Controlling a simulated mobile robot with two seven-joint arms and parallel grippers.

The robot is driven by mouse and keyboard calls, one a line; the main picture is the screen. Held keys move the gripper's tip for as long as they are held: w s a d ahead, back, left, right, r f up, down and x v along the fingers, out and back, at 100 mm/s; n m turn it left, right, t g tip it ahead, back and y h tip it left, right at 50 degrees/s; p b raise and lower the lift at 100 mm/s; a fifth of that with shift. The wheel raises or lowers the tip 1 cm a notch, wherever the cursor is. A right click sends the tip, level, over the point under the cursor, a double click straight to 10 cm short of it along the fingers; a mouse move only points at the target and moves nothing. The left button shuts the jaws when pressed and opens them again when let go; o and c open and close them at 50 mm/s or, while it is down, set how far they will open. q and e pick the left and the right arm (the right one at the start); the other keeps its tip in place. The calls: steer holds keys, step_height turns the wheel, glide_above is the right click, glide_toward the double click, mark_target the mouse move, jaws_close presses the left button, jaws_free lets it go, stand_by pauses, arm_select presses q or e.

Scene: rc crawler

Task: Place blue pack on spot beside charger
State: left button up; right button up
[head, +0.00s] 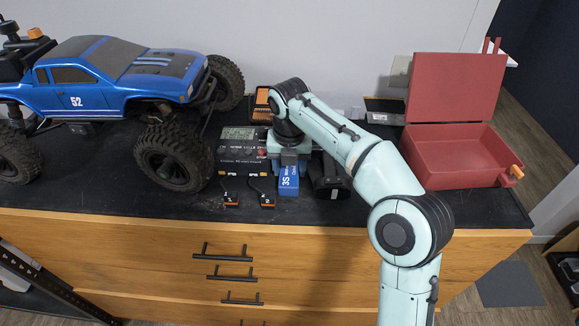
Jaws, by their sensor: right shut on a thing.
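The blue pack (289,181), marked 3S, is at my right gripper (288,163), just right of the charger. My right gripper points down and is shut on the pack, covering its back part. I cannot tell whether the pack touches the bench top. The charger (240,153) is a dark box with a grey display. Leads with orange-ended connectors (231,200) lie in front of it. The spot beside the charger is not visible under the pack and gripper. My left gripper is not in view.
A large blue RC truck (110,80) fills the left of the black bench top (90,197). A black cylindrical thing (328,178) lies close to the pack's right. An open red box (455,155) stands at the right. An orange-framed tray (262,105) sits behind the charger.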

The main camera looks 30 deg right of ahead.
mark_target(290, 171)
steer(key=shift+f, duration=0.2)
steer(key=o, duration=1.1)
steer(key=shift+s, duration=0.1)
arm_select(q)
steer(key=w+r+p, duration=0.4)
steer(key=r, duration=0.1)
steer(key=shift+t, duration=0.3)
arm_select(e)
steer(key=r, duration=0.8)
steer(key=s+r, duration=0.1)
steer(key=r, duration=0.3)
steer(key=shift+a+r, duration=0.2)
steer(key=shift+a, duration=0.15)
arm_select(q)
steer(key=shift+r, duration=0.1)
